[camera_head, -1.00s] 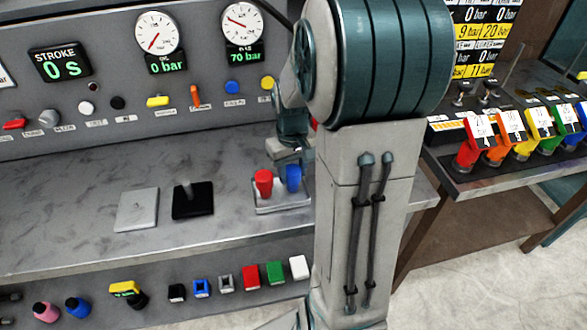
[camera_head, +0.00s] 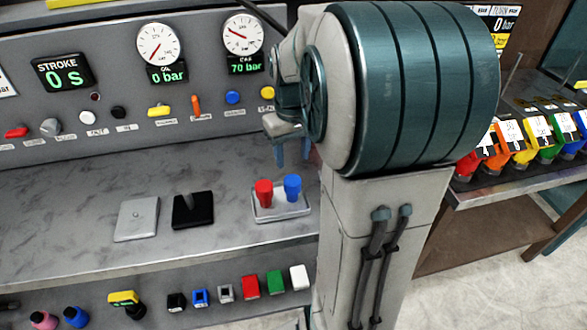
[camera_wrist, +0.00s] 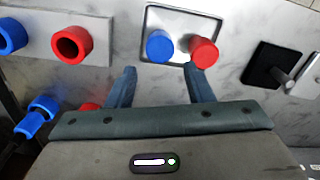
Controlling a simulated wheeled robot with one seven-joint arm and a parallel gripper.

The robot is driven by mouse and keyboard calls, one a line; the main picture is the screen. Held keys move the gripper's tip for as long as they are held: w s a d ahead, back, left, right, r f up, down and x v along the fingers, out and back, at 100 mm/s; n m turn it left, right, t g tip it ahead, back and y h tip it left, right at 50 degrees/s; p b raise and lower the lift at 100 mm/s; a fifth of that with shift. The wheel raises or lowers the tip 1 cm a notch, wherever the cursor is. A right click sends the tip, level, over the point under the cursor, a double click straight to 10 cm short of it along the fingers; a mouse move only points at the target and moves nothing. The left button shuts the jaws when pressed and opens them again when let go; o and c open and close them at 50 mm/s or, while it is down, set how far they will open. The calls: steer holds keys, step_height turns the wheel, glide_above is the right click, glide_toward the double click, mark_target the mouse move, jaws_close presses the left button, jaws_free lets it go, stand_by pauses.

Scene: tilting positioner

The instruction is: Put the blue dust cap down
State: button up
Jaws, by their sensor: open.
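The blue dust cap (camera_head: 292,187) stands upright on a small light tray (camera_head: 281,213), just right of a red cap (camera_head: 264,192). In the wrist view the blue cap (camera_wrist: 160,46) stands left of the red cap (camera_wrist: 203,52) on the same tray (camera_wrist: 178,20). My gripper (camera_wrist: 160,86) is open and empty, its two teal fingers apart from both caps. In the head view my gripper (camera_head: 292,152) is above and behind the tray, partly hidden by my arm.
The wrist view shows a light block (camera_wrist: 110,40) with blue and red open rings, and a blue connector (camera_wrist: 35,118) near my left finger.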

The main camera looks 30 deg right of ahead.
steer(key=s+a+t, duration=0.3)
steer(key=s+a, duration=0.8)
steer(key=s, duration=0.1)
steer(key=shift+s+a, duration=0.25)
steer(key=shift+a, duration=0.15)
stand_by(0.7)
